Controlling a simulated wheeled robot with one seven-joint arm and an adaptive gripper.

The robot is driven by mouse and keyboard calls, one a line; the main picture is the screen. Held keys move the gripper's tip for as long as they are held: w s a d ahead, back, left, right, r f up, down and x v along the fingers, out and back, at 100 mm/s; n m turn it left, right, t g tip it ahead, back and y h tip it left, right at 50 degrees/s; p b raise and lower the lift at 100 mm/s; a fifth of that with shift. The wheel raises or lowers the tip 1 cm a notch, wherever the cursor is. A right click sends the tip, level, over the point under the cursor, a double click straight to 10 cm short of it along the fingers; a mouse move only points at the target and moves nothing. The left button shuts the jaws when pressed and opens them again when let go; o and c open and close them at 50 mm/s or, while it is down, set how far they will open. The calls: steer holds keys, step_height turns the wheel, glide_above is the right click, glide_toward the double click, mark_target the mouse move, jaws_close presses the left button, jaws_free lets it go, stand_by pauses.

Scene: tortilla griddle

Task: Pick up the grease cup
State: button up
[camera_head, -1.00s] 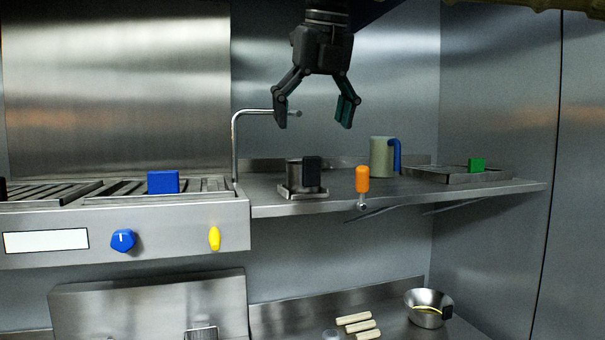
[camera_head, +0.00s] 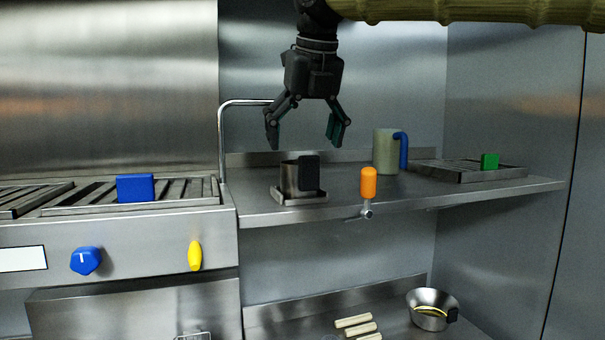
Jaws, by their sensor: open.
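A small metal cup with a black block-like handle, which I take for the grease cup (camera_head: 289,178), stands upright in a shallow square metal holder (camera_head: 288,200) on the steel shelf. Its handle faces me and hides part of its right side. My gripper (camera_head: 304,144) points down above the cup, with its two fingers spread and nothing between them. The fingertips are above the cup's rim and appear apart from it.
A grey-green mug (camera_head: 384,153) with a blue handle and a tray with a green block (camera_head: 489,161) are to the right. An orange-handled valve (camera_head: 368,183) is at the shelf's front edge. A bent pipe (camera_head: 221,140) rises left. A metal bowl (camera_head: 432,318) sits below.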

mark_target(302, 165)
steer(key=w+f, duration=0.1)
steer(key=w, duration=0.1)
steer(key=w+f+p, duration=0.1)
steer(key=w+f, duration=0.1)
steer(key=w+f+p, duration=0.1)
steer(key=w+f, duration=0.1)
steer(key=w, duration=0.1)
steer(key=shift+a+f, duration=0.1)
steer(key=shift+s+f+p, duration=0.25)
steer(key=shift+s+p, duration=0.05)
steer(key=shift+p, duration=0.05)
steer(key=s, duration=0.2)
steer(key=shift+s+r, duration=0.15)
steer(key=shift+s, duration=0.15)
steer(key=shift+w+f, duration=0.25)
steer(key=shift+w, duration=0.3)
steer(key=shift+w+f, duration=0.25)
steer(key=shift+w, duration=0.25)
steer(key=shift+c, duration=1.3)
steer(key=shift+w+a+f, duration=0.1)
steer(key=shift+w, duration=0.2)
steer(key=c, duration=0.3)
steer(key=shift+s, duration=0.1)
steer(key=c, duration=0.4)
steer(key=shift+s+r, duration=0.25)
steer(key=shift+s, duration=0.25)
steer(key=c, duration=0.3)
steer(key=shift+w, duration=0.15)
steer(key=shift+c, duration=0.2)
